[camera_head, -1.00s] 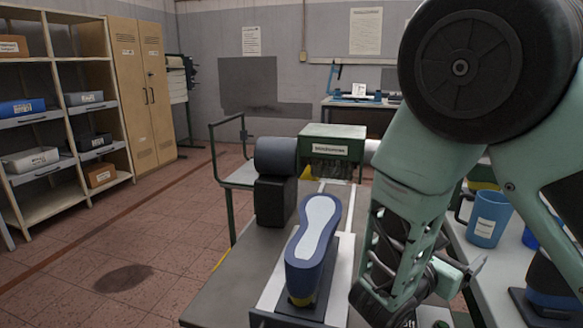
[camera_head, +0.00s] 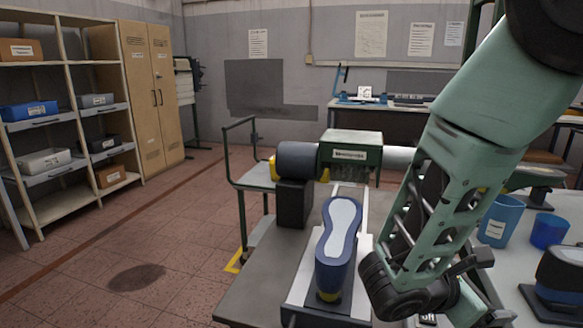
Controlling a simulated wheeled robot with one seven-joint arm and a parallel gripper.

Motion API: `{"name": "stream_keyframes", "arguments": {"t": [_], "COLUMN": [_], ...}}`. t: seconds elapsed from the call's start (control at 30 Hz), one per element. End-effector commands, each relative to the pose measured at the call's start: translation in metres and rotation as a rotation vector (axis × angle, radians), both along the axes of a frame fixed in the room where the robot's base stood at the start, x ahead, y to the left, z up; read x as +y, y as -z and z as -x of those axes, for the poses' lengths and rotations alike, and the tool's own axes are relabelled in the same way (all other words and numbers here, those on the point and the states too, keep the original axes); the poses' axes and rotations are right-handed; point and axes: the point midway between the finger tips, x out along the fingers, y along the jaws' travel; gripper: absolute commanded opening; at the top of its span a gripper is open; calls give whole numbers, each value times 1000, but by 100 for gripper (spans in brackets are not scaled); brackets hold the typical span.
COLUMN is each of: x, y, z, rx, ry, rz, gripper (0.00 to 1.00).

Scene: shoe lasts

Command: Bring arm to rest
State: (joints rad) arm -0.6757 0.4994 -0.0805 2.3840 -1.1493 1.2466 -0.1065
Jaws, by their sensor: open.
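My green and black arm (camera_head: 460,190) comes in from the upper right and bends at a dark joint (camera_head: 388,285) low in the view. Beyond this joint it turns right and runs toward the bottom edge. I cannot make out my gripper's fingers. A dark blue shoe last (camera_head: 335,265) with a pale sole on top stands on a yellow-based post over a light plate on the bench. The dark joint is just right of the last, with a small gap between them in the picture.
A dark cylinder on a black block (camera_head: 293,203) stands behind the last, beside a green box (camera_head: 352,150). Blue cups (camera_head: 549,231) and another dark blue piece (camera_head: 560,275) stand on the right-hand table. Shelves (camera_head: 62,120) line the left wall. The left floor is clear.

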Motion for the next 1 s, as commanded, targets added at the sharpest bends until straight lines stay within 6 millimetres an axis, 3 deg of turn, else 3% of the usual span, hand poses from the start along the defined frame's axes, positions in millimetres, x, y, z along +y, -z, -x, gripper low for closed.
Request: {"name": "stream_keyframes", "arguments": {"t": [0.13,0.23,0.4,0.5,0.7,1.0], "x": [13,33,91,124,164,173], "y": [-10,-18,-44,-62,-87,-90], "z": [38,70,123,142,159,162], "rx": [-17,-39,-112,-164,-242,-258], "ry": [154,293,563,698,867,908], "rz": [-212,-408,-794,-983,-1209,-1254], "gripper": [84,84,84,84,84,84]}}
